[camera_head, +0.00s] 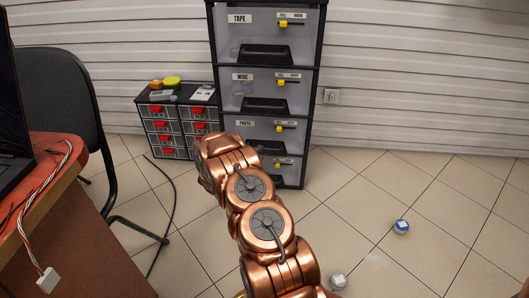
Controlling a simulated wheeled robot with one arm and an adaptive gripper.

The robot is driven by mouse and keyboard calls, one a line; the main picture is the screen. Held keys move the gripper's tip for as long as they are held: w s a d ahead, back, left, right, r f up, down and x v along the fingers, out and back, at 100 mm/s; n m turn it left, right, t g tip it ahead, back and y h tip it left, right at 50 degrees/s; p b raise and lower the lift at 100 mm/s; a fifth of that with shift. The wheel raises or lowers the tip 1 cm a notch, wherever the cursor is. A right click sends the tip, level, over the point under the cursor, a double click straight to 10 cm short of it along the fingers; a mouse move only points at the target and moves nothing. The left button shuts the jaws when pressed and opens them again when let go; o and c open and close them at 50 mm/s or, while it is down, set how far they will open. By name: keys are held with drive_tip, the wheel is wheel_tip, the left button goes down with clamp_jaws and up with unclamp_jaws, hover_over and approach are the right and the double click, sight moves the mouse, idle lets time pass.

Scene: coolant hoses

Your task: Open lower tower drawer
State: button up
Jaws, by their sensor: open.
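The drawer tower (316,95) stands against the back wall, with a black frame and several grey translucent drawers stacked in it. The upper ones read TAPE, WIRE and what looks like PARTS. Each shows a yellow slider, and the upper two show dark handle recesses. The lower tower drawer (290,175) is at the bottom; my copper arm covers its left and middle, so its handle and label are hidden. The visible drawer fronts look flush with the frame. My arm reaches forward to the tower's lower left. My gripper is hidden beyond the last arm link.
A small cabinet (182,129) with red-handled drawers stands left of the tower, with items on top. A black chair (62,92) and an orange desk (55,185) are at the left. A black cable (174,205) and two small round objects, one blue-and-white (401,227), lie on the tiles. The right floor is mostly clear.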

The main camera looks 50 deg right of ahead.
sight(264, 149)
drive_tip(key=shift+b+x, duration=0.95)
drive_tip(key=shift+x, duration=1.75)
clamp_jaws()
drive_tip(key=shift+d, duration=0.1)
